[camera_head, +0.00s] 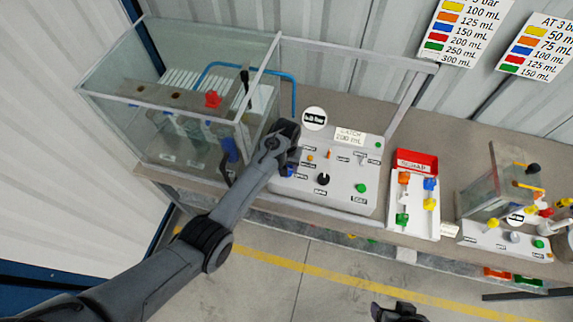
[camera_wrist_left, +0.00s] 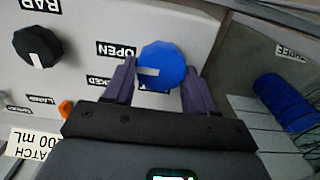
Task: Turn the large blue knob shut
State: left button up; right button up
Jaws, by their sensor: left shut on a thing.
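The large blue knob (camera_wrist_left: 162,64) sits on the white control panel (camera_head: 360,205). Its white pointer mark points left in the left wrist view, toward the side with the OPEN label (camera_wrist_left: 117,50). A label below OPEN is partly hidden by a finger. My left gripper (camera_wrist_left: 160,80) has one finger on each side of the knob and is shut on it. In the head view, my left gripper (camera_head: 285,160) is at the panel's left edge and hides most of the knob. My right gripper (camera_head: 398,314) is at the bottom edge, away from the panel, its fingers unclear.
A black knob (camera_head: 322,179) is on the same panel, with a green button (camera_head: 361,188) to its right. A glass tank (camera_head: 165,100) stands left of the panel. A red-and-white tray (camera_head: 415,205) with colored parts and a smaller pump unit (camera_head: 500,190) stand to the right.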

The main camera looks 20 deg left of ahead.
pick_arm(q)
jog(key=shift+r, duration=0.1)
jog(key=n+p, duration=0.2)
jog(key=n, duration=0.1)
jog(key=n+p, duration=0.1)
jog(key=n, duration=0.4)
jog(key=shift+s+a+p, duration=0.1)
jog(key=shift+p, duration=0.3)
jog(key=n, duration=0.9)
jog(key=shift+s+a+n, duration=0.1)
jog(key=shift+s+n, duration=0.05)
jog(key=shift+n, duration=0.25)
jog(key=o, duration=1)
jog(key=shift+o, duration=0.2)
